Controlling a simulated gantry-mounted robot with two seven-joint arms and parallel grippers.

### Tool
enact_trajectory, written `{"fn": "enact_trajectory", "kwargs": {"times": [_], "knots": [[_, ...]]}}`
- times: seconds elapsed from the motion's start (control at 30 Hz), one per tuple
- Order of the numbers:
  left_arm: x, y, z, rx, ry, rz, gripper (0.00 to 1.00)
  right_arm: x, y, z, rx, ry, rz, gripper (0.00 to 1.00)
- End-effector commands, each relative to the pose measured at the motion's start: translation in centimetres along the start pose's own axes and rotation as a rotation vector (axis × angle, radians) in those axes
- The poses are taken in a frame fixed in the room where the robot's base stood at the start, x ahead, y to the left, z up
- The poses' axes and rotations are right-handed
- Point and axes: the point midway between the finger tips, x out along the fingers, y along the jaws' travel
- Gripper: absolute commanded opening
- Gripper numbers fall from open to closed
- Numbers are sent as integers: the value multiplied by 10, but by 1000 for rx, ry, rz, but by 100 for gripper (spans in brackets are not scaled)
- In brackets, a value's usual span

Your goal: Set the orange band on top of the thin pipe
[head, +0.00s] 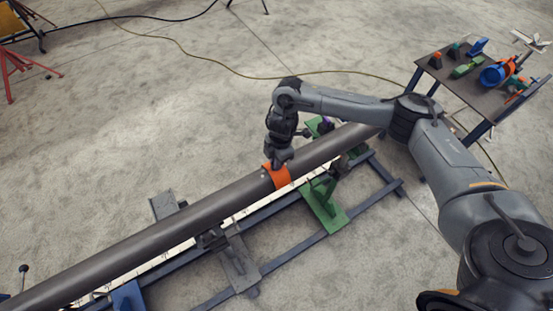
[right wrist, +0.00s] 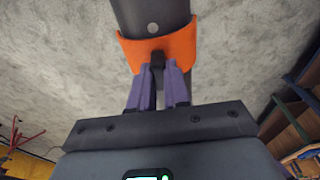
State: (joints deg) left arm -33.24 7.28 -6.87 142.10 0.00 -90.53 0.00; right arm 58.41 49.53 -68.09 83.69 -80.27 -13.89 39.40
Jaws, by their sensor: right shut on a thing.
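The orange band (head: 276,176) is a curved strip lying over the top of the long dark grey pipe (head: 150,237), at about the middle of the picture. It also shows in the right wrist view (right wrist: 178,50), curved across the pipe (right wrist: 150,10). My right gripper (head: 274,163) points down at the band. In the right wrist view its purple fingers (right wrist: 158,80) are shut on a small dark tab at the band's edge. Whether the band rests fully on the pipe is hard to tell. My left gripper is not in view.
The pipe lies on a blue rail frame (head: 300,245) with green supports (head: 325,205) and a grey clamp (head: 236,262). A dark table (head: 478,88) with tools stands at the upper right. A red stand (head: 18,62) is at the far left. Cables cross the open concrete floor.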

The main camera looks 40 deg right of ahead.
Motion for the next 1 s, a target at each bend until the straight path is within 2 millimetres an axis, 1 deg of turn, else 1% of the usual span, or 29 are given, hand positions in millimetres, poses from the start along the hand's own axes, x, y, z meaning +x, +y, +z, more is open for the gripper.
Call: {"fn": "enact_trajectory", "kwargs": {"times": [0.57,1.0], "knots": [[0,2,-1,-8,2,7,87,2,0,0,0,0,0,0],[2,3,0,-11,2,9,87,8,0,1,1,-1,0,0]]}}
